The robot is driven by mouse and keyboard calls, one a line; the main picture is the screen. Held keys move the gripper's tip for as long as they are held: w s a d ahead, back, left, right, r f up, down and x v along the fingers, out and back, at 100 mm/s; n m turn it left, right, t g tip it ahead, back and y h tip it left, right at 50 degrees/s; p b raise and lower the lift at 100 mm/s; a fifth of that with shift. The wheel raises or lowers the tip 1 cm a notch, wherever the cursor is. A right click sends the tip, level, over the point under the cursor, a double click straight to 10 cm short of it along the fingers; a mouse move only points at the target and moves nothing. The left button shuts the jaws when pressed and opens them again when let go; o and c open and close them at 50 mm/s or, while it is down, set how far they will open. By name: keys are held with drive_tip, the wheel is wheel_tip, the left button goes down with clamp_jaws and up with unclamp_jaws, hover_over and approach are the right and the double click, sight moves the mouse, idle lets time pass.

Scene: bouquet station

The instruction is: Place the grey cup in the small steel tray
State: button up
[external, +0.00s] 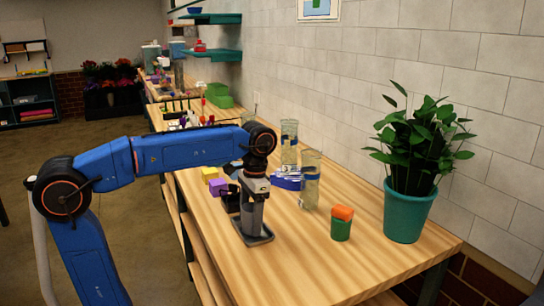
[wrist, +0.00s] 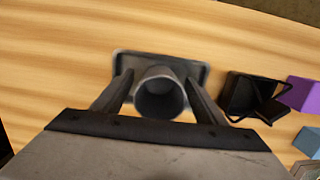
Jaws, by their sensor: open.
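The grey cup (wrist: 160,98) is upright between my fingers in the wrist view, its open mouth towards the camera. Its lower end appears within the rim of the small steel tray (wrist: 196,68); exact contact with the floor is hidden. My gripper (wrist: 159,80) is open, with one finger on each side of the cup. In the external view my gripper (external: 253,222) points straight down over the tray (external: 265,238) on the wooden table, and largely covers the cup.
A black holder (wrist: 240,95) stands right beside the tray, with a purple block (wrist: 303,94) beyond it. A yellow block (external: 209,174), a tall glass (external: 311,182), stacked orange and green blocks (external: 341,228) and a potted plant (external: 405,212) stand nearby. The table's front is clear.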

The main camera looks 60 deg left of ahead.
wheel_tip(320, 180, up, 12)
drive_tip(key=w, duration=0.1)
drive_tip(key=shift+w, duration=0.2)
drive_tip(key=shift+f, duration=0.1)
idle(0.4)
drive_tip(key=s+d+f+n+t+h, duration=0.2)
drive_tip(key=s+d+f+t, duration=0.15)
drive_tip(key=s+f, duration=0.55)
drive_tip(key=s+d+f+n+t+h, duration=0.1)
drive_tip(key=s+d+f+n+t, duration=0.2)
drive_tip(key=s+d+f, duration=0.55)
drive_tip(key=s+a+f+m+y, duration=0.1)
drive_tip(key=a+f+m, duration=0.1)
drive_tip(key=a+f, duration=0.2)
drive_tip(key=s+a+f+m+y, duration=0.2)
drive_tip(key=a+f, duration=0.3)
drive_tip(key=f, duration=0.4)
drive_tip(key=shift+s+m, duration=0.25)
drive_tip(key=shift+m, duration=0.25)
drive_tip(key=shift+f, duration=0.1)
